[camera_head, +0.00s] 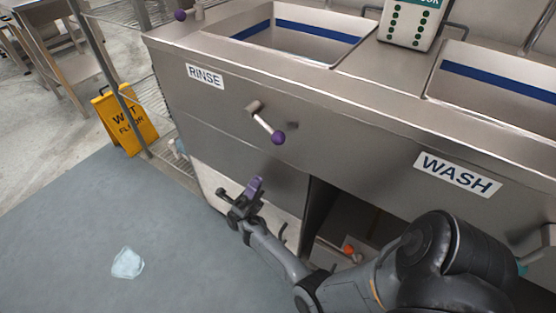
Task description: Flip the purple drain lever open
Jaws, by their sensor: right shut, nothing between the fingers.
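The drain lever (266,124) sticks out from the steel sink front below the RINSE label. It has a pale shaft and a purple knob (278,138), and it slants down to the right. My right gripper (248,194) is below and left of the knob, apart from it, in front of the lower panel. It is shut and empty; a purple piece shows at its tip. A second purple knob (180,15) sits at the sink's far left end. My left gripper is out of view.
The sink unit has a RINSE basin (300,42) and a WASH basin (500,80). An open bay (345,213) lies below. A yellow wet-floor sign (126,121) stands left by a wire rack. A pale crumpled item (127,263) lies on the floor.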

